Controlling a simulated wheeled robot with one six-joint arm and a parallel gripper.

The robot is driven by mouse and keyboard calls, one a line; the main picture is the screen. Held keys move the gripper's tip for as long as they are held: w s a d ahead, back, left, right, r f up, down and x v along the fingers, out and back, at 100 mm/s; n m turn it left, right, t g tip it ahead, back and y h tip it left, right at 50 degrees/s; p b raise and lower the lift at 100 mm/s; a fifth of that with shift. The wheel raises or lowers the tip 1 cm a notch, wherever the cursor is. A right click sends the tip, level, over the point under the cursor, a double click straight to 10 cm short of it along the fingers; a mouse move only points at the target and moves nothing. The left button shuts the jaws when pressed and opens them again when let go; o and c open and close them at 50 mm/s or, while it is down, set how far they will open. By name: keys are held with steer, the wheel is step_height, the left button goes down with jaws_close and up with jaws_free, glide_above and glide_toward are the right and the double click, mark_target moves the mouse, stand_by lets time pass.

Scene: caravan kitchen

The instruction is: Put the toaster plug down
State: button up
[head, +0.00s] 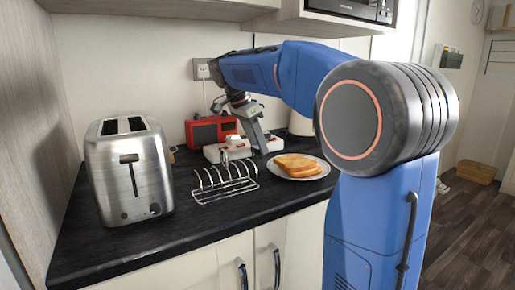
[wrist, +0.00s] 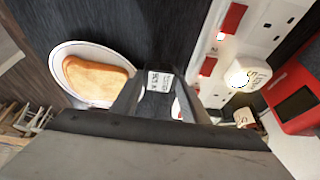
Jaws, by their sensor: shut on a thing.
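In the wrist view a white plug with a printed label (wrist: 159,81) sits between the fingertips of my gripper (wrist: 160,95), which is shut on it. The label is too small to read, and the fingers hide part of the plug. In the head view my gripper (head: 258,145) points down at the right end of the white power strip (head: 212,154), close to the plate; the held plug is not clear there. The steel toaster (head: 128,172) stands at the left of the counter. The strip, with red switches, also shows in the wrist view (wrist: 262,28).
Another white plug (wrist: 250,77) sits in the strip. A red radio (head: 210,130) stands behind it. A wire toast rack (head: 225,180) and a plate (head: 322,174) with toast (head: 297,165) are in front. Dark counter (head: 180,232) is clear along the front edge.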

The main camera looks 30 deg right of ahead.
steer(key=shift+f, duration=0.8)
steer(key=shift+f, duration=0.1)
steer(key=o, duration=0.7)
steer(key=shift+o, duration=0.2)
steer(key=v, duration=1.2)
